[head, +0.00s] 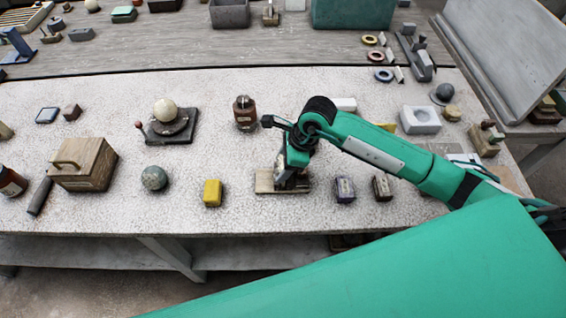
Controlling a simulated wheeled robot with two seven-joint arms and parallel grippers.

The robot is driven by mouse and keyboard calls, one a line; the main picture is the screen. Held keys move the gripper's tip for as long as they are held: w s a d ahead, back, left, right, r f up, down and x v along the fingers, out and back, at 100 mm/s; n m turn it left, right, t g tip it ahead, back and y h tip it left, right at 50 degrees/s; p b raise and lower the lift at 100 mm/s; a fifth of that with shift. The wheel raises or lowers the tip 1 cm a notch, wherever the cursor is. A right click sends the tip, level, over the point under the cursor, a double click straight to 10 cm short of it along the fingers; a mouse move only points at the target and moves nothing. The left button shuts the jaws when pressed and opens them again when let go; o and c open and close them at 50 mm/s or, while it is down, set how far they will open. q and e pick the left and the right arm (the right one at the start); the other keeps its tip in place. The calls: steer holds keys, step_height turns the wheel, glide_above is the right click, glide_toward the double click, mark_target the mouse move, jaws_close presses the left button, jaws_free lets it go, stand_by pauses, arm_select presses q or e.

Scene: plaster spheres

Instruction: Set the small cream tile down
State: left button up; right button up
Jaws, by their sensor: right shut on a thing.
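I cannot tell whether the tile touches the board. My left gripper is not in view.
A yellow block (212,193) stands left of the board. A purple-grey block (344,189) and a dark block (382,187) stand to its right. A brown jar (245,113) is behind it. The speckled table (110,215) is bare along its front edge.

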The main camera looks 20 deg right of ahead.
steer(key=shift+f+b, duration=0.45)
steer(key=shift+f, duration=0.1)
steer(key=o, duration=1.1)
steer(key=shift+r, duration=0.1)
steer(key=shift+r+p, duration=0.85)
steer(key=shift+r, duration=1.1)
